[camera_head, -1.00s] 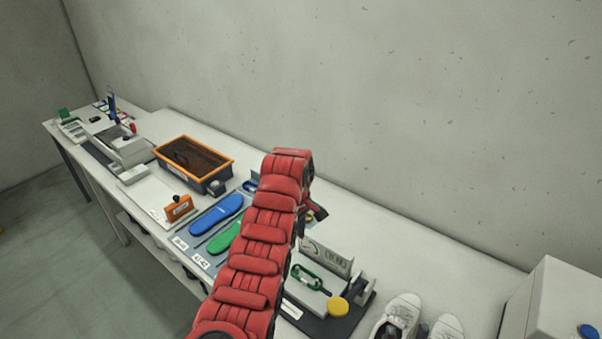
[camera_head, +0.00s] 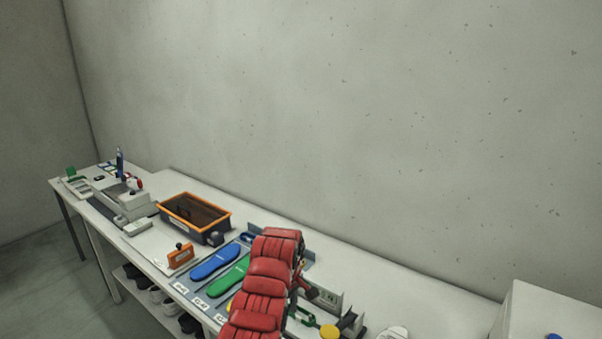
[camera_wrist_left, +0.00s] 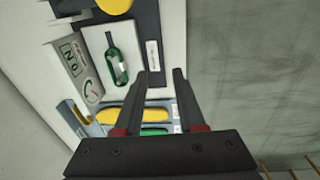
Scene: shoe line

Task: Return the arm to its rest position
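My left arm (camera_head: 262,290), padded in red, comes up from the bottom of the head view and reaches over the workbench. Its gripper is mostly hidden behind the arm there. In the left wrist view, my left gripper (camera_wrist_left: 164,72) has its two dark fingers apart with nothing between them. It hangs above the bench. Beyond the fingers are a green tool-like piece (camera_wrist_left: 117,65) on a white plate and a gauge stand (camera_wrist_left: 78,65). Yellow and green insoles lie behind the fingers. My right gripper is not in view.
The bench runs along a concrete wall (camera_head: 350,120). On it are an orange-rimmed bin (camera_head: 226,217), a blue insole (camera_head: 215,262), a green insole (camera_head: 230,276), an orange-handled block (camera_head: 181,257) and a white shoe (camera_head: 393,333). A white box (camera_head: 550,315) stands at the right.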

